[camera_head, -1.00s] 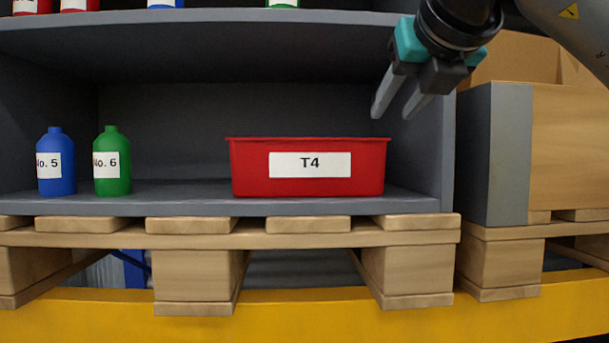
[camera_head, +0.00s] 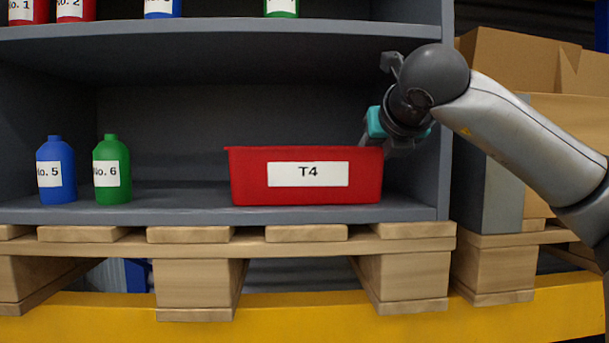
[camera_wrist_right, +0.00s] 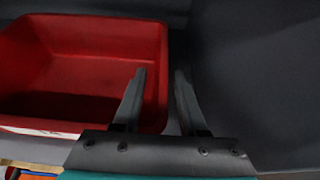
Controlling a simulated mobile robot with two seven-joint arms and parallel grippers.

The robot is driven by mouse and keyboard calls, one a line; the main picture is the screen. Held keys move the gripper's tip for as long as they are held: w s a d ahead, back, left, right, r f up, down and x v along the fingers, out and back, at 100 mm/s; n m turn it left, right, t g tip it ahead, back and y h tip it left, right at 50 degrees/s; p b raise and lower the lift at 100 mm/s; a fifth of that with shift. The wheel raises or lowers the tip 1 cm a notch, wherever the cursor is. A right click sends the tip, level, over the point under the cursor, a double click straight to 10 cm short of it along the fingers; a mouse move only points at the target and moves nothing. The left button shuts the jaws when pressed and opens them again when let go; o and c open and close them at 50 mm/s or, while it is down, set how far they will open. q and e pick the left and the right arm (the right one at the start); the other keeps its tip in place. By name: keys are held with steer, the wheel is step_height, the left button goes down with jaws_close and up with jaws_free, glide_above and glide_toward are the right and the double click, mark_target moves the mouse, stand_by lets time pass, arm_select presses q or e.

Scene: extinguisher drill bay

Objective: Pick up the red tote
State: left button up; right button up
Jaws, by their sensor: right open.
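The red tote (camera_head: 205,185) labelled T4 stands upright on the lower shelf; in the head view its label faces me. In the right wrist view the empty tote (camera_wrist_right: 75,75) fills the left side. My right gripper (camera_wrist_right: 160,72) is open at the tote's right wall. One finger is over the inside of the tote and the other is outside, with the right rim between them. In the head view the right gripper (camera_head: 368,138) is at the tote's right rear, its fingertips mostly hidden. My left gripper is not in view.
A blue bottle (camera_head: 56,170) and a green bottle (camera_head: 112,170) stand on the shelf to the left. The shelf's right side wall (camera_head: 446,110) is close to my right gripper. An upper shelf (camera_head: 220,28) holds several bottles. Cardboard boxes (camera_head: 510,62) stand at the right.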

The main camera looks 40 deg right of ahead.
steer(key=shift+w+d+f, duration=0.3)
steer(key=shift+w+d, duration=0.1)
steer(key=shift+w, duration=0.15)
steer(key=shift+c, duration=0.4)
jaws_close()
steer(key=shift+r, duration=0.1)
stand_by(0.5)
